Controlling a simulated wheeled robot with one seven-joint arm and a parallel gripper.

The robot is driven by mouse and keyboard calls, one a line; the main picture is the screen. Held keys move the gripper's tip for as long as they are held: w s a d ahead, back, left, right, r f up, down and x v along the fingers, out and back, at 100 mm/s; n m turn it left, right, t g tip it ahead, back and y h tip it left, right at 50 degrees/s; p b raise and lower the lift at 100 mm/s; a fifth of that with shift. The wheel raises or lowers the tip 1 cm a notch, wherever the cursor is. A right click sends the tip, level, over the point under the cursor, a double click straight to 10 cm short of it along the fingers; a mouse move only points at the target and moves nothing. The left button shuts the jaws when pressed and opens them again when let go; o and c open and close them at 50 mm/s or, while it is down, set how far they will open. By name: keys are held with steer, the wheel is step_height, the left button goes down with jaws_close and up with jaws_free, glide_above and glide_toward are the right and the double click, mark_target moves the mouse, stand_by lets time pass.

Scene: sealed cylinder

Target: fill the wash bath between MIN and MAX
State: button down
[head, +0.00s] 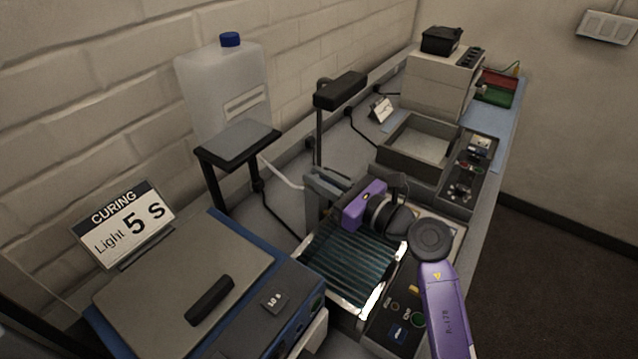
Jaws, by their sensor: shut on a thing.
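The wash bath (352,264) appears to be the open, ribbed, teal-dark basin at bottom centre. I cannot make out its liquid level or any MIN and MAX marks. A pale spout or tube (281,172) slopes from beside the stand toward the bath's back edge. My gripper (322,192), at the end of my purple arm, is at the bath's back edge, near the spout's lower end. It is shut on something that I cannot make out.
A lidded box (185,285) with a black handle and a "CURING Light 5 S" sign (124,223) stands at the left. A thin post with a black head (340,90) rises behind my gripper. An open grey tray (420,143) sits further back. Open floor lies right.

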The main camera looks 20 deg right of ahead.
steer(key=shift+n+g+y+b, duration=0.35)
steer(key=shift+n+g+y, duration=0.25)
steer(key=shift+y, duration=0.4)
steer(key=c, duration=1.4)
jaws_free()
steer(key=shift+c, duration=0.2)
steer(key=b+v, duration=0.1)
steer(key=v, duration=0.6)
steer(key=shift+s+d+b, duration=0.2)
steer(key=shift+s+b, duration=0.1)
steer(key=shift+s, duration=0.05)
